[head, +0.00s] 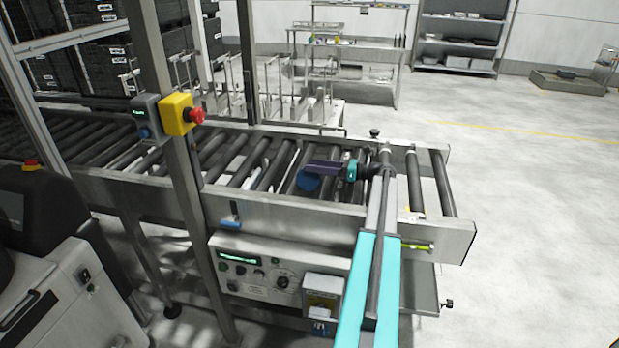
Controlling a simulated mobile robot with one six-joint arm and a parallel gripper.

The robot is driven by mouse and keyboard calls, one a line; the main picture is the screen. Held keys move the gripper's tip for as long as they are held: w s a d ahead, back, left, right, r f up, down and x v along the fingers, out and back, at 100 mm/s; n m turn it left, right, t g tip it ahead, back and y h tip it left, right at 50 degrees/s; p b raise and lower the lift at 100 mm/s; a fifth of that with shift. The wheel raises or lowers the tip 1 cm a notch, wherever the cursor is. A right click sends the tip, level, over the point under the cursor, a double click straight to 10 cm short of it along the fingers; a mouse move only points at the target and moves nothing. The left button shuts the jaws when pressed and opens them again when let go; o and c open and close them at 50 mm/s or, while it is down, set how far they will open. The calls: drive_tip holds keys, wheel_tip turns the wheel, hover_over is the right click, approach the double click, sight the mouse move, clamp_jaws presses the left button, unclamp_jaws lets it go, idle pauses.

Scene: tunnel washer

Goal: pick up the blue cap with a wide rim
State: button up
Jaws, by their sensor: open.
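A round blue cap (308,184) lies on the rollers of the conveyor, near the middle of the picture. Its rim is too small to make out clearly. My gripper (312,165) is just above and behind the cap in the picture, with its dark purple fingers pointing left. It is open and holds nothing that I can see. The gap between the fingers and the cap's height below them are hard to judge from this view.
The roller conveyor (262,208) has raised metal side rails. A steel post with a yellow emergency-stop box (177,114) stands left of the cap. A control panel (250,273) sits below the near rail. Open floor (530,170) lies to the right.

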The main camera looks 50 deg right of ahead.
drive_tip(key=shift+w+a, duration=0.2)
drive_tip(key=shift+w, duration=0.05)
drive_tip(key=shift+w, duration=0.1)
drive_tip(key=shift+f+p+x, duration=0.1)
drive_tip(key=shift+p+x, duration=0.5)
drive_tip(key=shift+x, duration=0.65)
drive_tip(key=shift+f+p+x, duration=0.15)
drive_tip(key=shift+p+x, duration=0.45)
drive_tip(key=shift+x, duration=0.7)
drive_tip(key=shift+a, duration=0.15)
drive_tip(key=shift+c, duration=0.4)
drive_tip(key=c, duration=1.2)
drive_tip(key=shift+c, duration=0.2)
drive_tip(key=shift+r, duration=0.15)
wheel_tip(320, 180, up, 10)
drive_tip(key=b, duration=0.2)
drive_tip(key=shift+b, duration=0.4)
